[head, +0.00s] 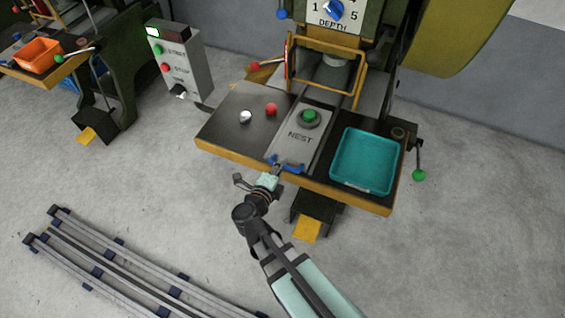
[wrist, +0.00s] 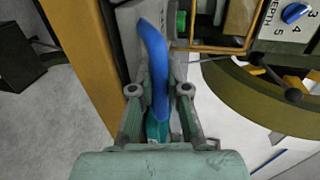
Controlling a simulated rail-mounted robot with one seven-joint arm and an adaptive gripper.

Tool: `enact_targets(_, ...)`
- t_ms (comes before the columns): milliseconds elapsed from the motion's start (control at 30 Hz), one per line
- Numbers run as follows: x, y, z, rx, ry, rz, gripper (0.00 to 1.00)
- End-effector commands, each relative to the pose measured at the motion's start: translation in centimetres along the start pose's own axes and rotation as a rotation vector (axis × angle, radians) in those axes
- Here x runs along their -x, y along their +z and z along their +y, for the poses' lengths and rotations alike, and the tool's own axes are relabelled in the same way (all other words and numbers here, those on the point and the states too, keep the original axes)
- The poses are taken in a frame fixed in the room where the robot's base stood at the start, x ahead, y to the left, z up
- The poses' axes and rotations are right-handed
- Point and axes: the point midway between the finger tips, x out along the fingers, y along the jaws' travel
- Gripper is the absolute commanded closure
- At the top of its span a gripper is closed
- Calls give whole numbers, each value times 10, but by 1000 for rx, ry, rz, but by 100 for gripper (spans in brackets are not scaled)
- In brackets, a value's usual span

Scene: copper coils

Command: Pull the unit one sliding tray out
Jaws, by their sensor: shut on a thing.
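The unit one sliding tray (head: 298,148) is a grey plate marked NEST in the middle of the machine's table in the head view. It carries a green round piece (head: 310,117) in a dark ring. A blue handle (head: 292,168) is at the tray's front edge. My gripper (head: 274,173) is at the table's front edge, shut on this handle. In the wrist view the blue handle (wrist: 154,45) passes between the two fingers of my gripper (wrist: 159,90). Part of the handle is hidden by the fingers.
A teal bin (head: 362,161) is on the table's right side. A red knob (head: 271,109) and a silver knob (head: 246,117) are on the left. A yellow guard frame (head: 325,60) stands behind the tray. A yellow pedal (head: 307,229) is below. Rails (head: 120,265) lie at lower left.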

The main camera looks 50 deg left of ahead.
Motion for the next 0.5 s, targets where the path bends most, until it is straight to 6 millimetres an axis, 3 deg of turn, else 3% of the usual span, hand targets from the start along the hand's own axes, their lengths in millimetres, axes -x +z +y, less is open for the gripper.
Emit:
enact_targets(167,0,0,0,-1,1,1,100)
enact_targets(200,0,0,0,-1,1,1,71)
enact_targets(233,0,0,0,-1,1,1,60)
enact_targets(500,0,0,0,0,0,0,59)
